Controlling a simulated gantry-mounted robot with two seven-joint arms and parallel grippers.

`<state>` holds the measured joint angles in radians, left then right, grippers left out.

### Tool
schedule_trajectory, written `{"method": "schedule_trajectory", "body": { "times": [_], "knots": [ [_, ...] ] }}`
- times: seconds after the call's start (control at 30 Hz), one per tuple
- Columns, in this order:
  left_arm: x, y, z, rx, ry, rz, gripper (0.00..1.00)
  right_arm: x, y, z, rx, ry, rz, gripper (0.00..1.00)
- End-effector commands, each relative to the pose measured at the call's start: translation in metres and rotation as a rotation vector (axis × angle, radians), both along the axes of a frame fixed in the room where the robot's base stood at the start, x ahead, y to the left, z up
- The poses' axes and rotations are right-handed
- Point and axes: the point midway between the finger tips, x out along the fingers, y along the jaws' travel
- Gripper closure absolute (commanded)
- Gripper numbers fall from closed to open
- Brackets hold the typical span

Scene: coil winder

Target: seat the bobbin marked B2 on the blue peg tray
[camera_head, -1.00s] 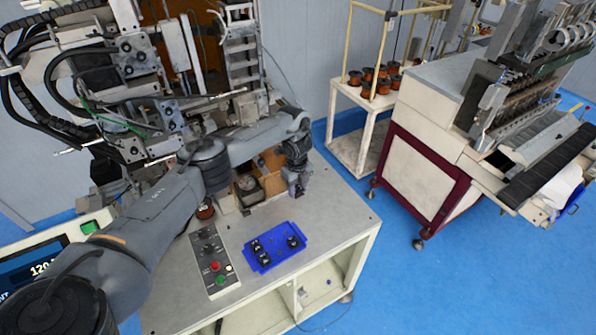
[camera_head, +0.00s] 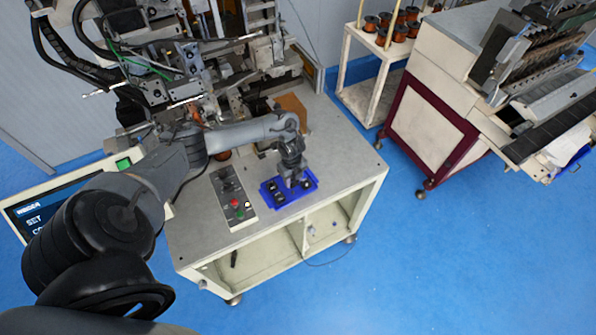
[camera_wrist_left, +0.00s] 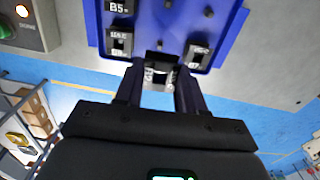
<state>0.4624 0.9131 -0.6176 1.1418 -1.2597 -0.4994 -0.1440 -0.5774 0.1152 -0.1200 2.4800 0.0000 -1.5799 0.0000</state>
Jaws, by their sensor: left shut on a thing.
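The blue peg tray (camera_head: 311,176) lies on the bench top; its edge also shows in the left wrist view (camera_wrist_left: 150,45). Small dark bobbins sit on it, one marked B5 (camera_wrist_left: 118,8), one below it with an unclear label (camera_wrist_left: 119,42), and one at the right (camera_wrist_left: 198,57). My left gripper (camera_head: 294,181) is over the tray, pointing down. In the left wrist view it (camera_wrist_left: 160,78) is shut on a dark bobbin (camera_wrist_left: 158,70) with a pale face, by the tray's near edge between two seated bobbins. I cannot read its mark or tell whether it touches the tray. My right gripper is out of view.
A control panel (camera_head: 232,197) with buttons lies left of the tray. The winding machine (camera_head: 200,75) stands behind, with a cardboard box (camera_head: 293,108). The bench's right part (camera_head: 350,160) is clear. A cart with copper coils (camera_head: 385,35) stands farther back.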

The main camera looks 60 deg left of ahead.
Motion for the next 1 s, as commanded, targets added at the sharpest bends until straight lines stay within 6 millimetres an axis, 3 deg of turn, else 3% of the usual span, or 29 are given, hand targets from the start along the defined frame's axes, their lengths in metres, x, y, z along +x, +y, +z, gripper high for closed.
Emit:
{"method": "schedule_trajectory", "body": {
  "times": [0.6,1.0],
  "knots": [
    [0.0,0.0,-0.045,-0.001,-0.001,-0.001,0.94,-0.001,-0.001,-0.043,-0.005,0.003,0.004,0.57],
    [0.0,0.0,-0.049,-0.001,-0.001,-0.001,0.94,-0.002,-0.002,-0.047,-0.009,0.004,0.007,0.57]
  ]
}}
